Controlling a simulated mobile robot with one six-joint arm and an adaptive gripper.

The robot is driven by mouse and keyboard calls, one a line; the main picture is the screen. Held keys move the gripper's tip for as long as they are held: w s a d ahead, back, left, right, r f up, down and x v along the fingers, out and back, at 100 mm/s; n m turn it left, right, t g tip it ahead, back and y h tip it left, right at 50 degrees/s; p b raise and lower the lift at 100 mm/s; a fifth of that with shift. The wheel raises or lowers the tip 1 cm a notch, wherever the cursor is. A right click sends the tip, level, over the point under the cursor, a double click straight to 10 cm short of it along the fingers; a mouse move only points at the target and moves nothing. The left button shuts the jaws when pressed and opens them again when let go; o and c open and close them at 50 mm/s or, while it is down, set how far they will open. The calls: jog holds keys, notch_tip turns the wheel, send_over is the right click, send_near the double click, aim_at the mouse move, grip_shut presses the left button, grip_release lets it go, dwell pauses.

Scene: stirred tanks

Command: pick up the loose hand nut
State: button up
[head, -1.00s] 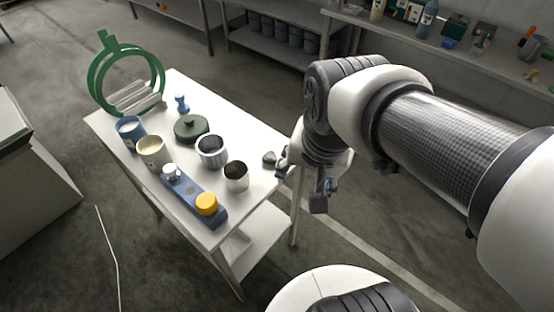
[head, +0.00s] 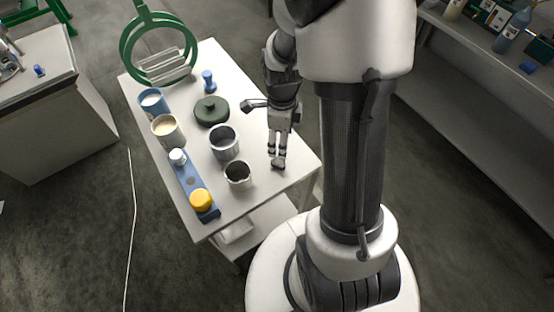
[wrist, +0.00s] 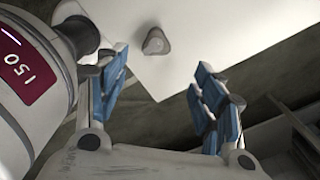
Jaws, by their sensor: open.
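The loose hand nut (wrist: 155,42) is a small grey, three-lobed knob. It lies on the white table top near an edge, just beyond my fingertips in the wrist view. My gripper (wrist: 158,80) is open, with blue-padded fingers on either side of the view and nothing between them. The nut appears ahead of the gap, a little left of its middle, apart from both fingers. In the head view my gripper (head: 278,152) points down at the right part of the table, and there I cannot clearly separate the nut from the dark fingertips.
The white table (head: 290,178) holds a small cup (head: 238,176) and a steel pot (head: 223,142) left of my gripper.

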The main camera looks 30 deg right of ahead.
jog(key=b, duration=0.1)
send_over(278, 160)
jog(key=f, duration=0.5)
jog(key=shift+d, duration=0.4)
jog(key=f+b, duration=0.1)
jog(key=f, duration=0.1)
jog(key=a+f+b, duration=0.1)
jog(key=f, duration=0.1)
jog(key=shift+s+f, duration=0.2)
jog(key=shift+f, duration=0.1)
jog(key=shift+w+d+f+b, duration=0.1)
jog(key=shift+f+b, duration=0.2)
jog(key=shift+f, duration=0.1)
jog(key=shift+r, duration=0.1)
jog(key=shift+c, duration=0.2)
jog(key=c, duration=1.1)
